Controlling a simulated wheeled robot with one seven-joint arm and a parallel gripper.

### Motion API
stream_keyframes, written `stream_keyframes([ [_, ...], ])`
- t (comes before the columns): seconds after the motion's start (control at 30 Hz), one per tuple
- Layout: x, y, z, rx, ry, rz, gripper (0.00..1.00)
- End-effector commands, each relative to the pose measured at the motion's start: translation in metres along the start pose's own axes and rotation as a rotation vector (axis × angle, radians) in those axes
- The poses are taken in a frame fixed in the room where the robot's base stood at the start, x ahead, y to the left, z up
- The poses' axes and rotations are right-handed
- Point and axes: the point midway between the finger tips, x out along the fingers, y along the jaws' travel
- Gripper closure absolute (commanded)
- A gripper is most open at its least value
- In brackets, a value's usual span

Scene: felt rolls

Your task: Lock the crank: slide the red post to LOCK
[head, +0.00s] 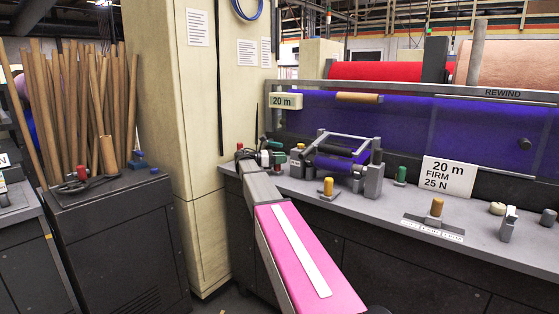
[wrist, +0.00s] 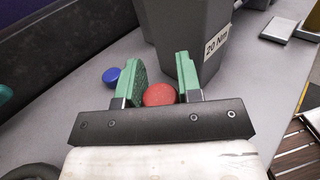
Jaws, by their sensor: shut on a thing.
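The red post shows in the wrist view as a round red top (wrist: 160,95) between the two green fingers of my gripper (wrist: 159,78). My gripper is shut on it, low over the grey bench. In the head view my gripper (head: 270,157) is at the bench's left end, beside the cream column, and its fingers are small there. A red piece (head: 240,147) shows just left of it; I cannot tell whether it is the same post. A large dark grey block (wrist: 190,35) labelled "20 Nm" stands just beyond the fingers. No LOCK mark is readable, and the post's lower part is hidden.
A blue knob (wrist: 111,75) stands left of my fingers. On the bench (head: 350,207) stand a roller frame (head: 340,150), yellow (head: 328,186) and green (head: 401,175) pegs, and a "20 m FIRM 25 N" card (head: 449,177). The cream column (head: 175,140) is close on the left.

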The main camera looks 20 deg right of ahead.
Motion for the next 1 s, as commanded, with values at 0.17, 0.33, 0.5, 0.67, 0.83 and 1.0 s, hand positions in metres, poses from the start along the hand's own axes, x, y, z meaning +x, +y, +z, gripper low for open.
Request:
stream_keyframes([
  [0.17, 0.002, 0.004, 0.001, 0.001, -0.001, 0.005, 0.42],
  [0.33, 0.001, 0.003, 0.000, 0.001, -0.001, 0.004, 0.42],
  [0.5, -0.002, 0.003, 0.000, 0.001, -0.001, 0.004, 0.42],
  [0.67, -0.020, 0.003, 0.000, 0.001, -0.001, 0.006, 0.42],
  [0.83, -0.052, 0.004, 0.000, 0.001, -0.001, 0.006, 0.42],
  [1.0, -0.082, 0.004, 0.000, 0.001, -0.001, 0.005, 0.42],
])
